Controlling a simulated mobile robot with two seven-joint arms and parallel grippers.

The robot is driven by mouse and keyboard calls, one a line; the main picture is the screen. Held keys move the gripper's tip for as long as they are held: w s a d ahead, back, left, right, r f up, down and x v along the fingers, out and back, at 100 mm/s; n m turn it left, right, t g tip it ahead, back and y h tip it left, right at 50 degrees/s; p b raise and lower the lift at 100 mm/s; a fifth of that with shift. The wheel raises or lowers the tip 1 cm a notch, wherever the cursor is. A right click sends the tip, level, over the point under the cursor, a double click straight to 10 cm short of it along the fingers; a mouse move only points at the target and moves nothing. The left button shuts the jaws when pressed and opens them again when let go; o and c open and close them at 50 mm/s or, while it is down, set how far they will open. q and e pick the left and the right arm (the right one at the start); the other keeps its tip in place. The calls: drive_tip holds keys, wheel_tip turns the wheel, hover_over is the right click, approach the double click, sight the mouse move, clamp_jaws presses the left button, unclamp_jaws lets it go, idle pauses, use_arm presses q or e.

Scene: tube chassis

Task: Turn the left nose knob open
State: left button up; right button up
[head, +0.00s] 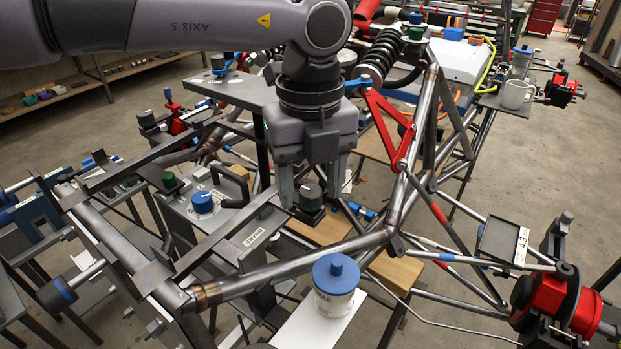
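My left gripper (312,194) comes down from above at the middle of the view, its fingers pointing down. Between its fingertips is a dark grey knob (310,196) on a small black base beside the chassis tubes. One finger is to the left of the knob and one to the right, with a narrow gap showing on each side, so the gripper looks open around it. Whether this is the left nose knob is not marked. The knob's turn position is hard to read. My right gripper is not in view.
A blue knob (203,202) sits on a grey box to the left. A white canister with a blue lid (336,275) stands on a white board in front. Steel chassis tubes (290,267) and a red bracket (390,130) run close around the gripper.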

use_arm(q)
drive_tip(key=c, duration=0.9)
drive_tip(key=shift+m, duration=0.4)
drive_tip(key=m+b, duration=0.1)
drive_tip(key=m, duration=0.1)
drive_tip(key=shift+f+m, duration=0.1)
drive_tip(key=shift+m, duration=0.3)
drive_tip(key=m+b, duration=0.1)
drive_tip(key=m, duration=0.3)
drive_tip(key=shift+m, duration=0.3)
drive_tip(key=m, duration=0.4)
drive_tip(key=shift+m, duration=0.3)
drive_tip(key=m, duration=0.5)
